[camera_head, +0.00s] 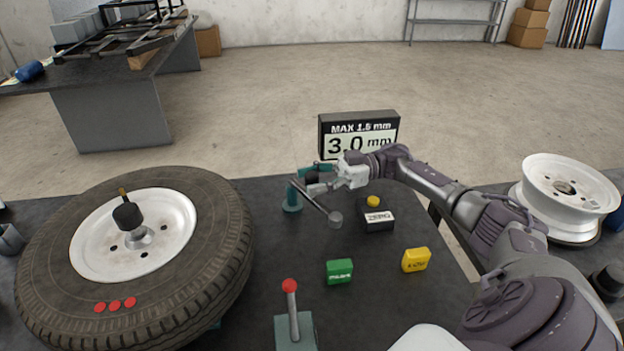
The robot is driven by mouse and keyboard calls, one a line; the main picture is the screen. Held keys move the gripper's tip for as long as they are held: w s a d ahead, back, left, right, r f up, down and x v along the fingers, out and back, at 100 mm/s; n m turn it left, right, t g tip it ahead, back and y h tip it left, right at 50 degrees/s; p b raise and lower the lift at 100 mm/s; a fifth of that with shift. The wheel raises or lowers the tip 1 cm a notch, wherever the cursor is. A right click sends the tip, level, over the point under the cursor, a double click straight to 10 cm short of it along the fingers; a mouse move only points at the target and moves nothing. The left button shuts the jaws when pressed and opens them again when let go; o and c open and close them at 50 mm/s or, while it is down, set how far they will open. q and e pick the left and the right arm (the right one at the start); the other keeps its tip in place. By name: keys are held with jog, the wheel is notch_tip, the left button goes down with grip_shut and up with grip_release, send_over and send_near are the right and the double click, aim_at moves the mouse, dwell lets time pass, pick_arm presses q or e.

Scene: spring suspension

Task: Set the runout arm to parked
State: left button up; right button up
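The runout arm shows in the middle of the table: a teal post (292,198) with a grey rod (312,198) slanting down to the right to a round grey tip (335,219). The tip is apart from the tyre (232,240), which lies flat with its white wheel on the left. My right gripper (316,184) is at the upper part of the arm, close to the post and rod. Its fingers are small and overlap the teal parts, so I cannot tell if they grip it. My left gripper is not in view.
A display (358,134) behind reads "MAX 1.5 mm" and "3.0 mm". A black box with a yellow button (373,201), green block (339,271), yellow block (415,260) and red-knobbed lever (291,305) stand on the dark table. A white rim (565,187) is at right.

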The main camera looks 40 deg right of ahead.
jog(key=v, duration=1.2)
dwell(0.4)
